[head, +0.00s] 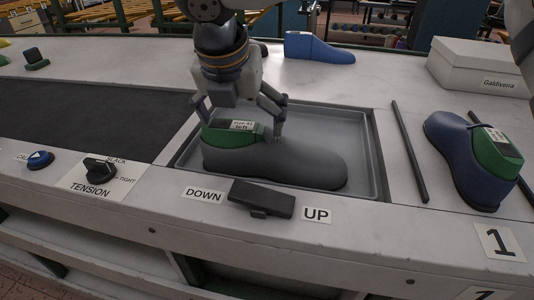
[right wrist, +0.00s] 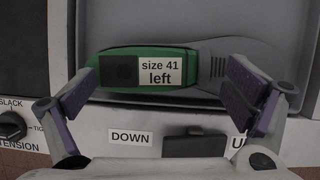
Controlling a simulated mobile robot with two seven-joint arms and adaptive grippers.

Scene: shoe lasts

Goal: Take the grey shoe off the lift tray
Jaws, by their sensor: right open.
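The grey shoe (head: 290,168) lies in the sunken lift tray (head: 362,150), its toe to the right. A green last (head: 217,133) fills its heel end, with a label reading "size 41 left". The green last also shows in the right wrist view (right wrist: 110,65), with the grey shoe (right wrist: 245,55) to its right. My right gripper (head: 240,114) is open just above the green last, with a finger toward either end of it. My left gripper is not in view.
A black DOWN/UP switch (head: 262,199) sits in front of the tray. A dark belt (head: 90,115) lies left. Right of the tray are a dark rod (head: 408,150), a blue shoe with a green last (head: 460,160) and a white box (head: 470,72). A blue last (head: 318,50) stands behind.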

